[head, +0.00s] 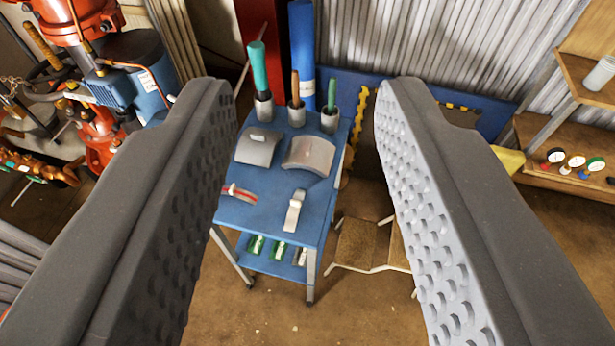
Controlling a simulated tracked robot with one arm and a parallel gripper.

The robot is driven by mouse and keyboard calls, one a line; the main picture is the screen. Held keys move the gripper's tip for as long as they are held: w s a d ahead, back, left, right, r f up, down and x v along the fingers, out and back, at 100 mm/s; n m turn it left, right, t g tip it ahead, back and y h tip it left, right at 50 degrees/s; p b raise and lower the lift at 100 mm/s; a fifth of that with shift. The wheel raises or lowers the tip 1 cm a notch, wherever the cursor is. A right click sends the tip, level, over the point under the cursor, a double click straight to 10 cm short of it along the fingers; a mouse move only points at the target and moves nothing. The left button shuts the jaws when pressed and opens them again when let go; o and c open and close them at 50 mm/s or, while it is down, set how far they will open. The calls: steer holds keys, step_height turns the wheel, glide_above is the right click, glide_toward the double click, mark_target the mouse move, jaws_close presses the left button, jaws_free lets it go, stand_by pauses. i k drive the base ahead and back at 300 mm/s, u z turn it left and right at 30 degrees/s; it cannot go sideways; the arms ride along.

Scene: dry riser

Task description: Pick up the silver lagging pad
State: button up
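A blue trolley (265,212) stands ahead of and below my gripper (306,92). Two curved grey-silver pads lie side by side on its top. The right pad (308,156) is lighter and broader, and bowed upward. The left pad (257,149) is darker grey with a small pale tab. I cannot tell for certain which is the silver lagging pad. My gripper is open, with its two dark, studded fingers wide apart and nothing between them. Both pads show in the gap, beyond the fingertips and apart from them.
Cups at the trolley's back hold upright tools, including a teal-handled one (258,68). A pale clip (295,211) and a red-striped band (239,193) lie in front. Red pipework with a blue motor (133,72) stands left; shelves with gauges (577,160) stand right.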

mark_target(314, 154)
steer(key=u, duration=0.2)
steer(key=i, duration=1.3)
steer(key=z, duration=0.35)
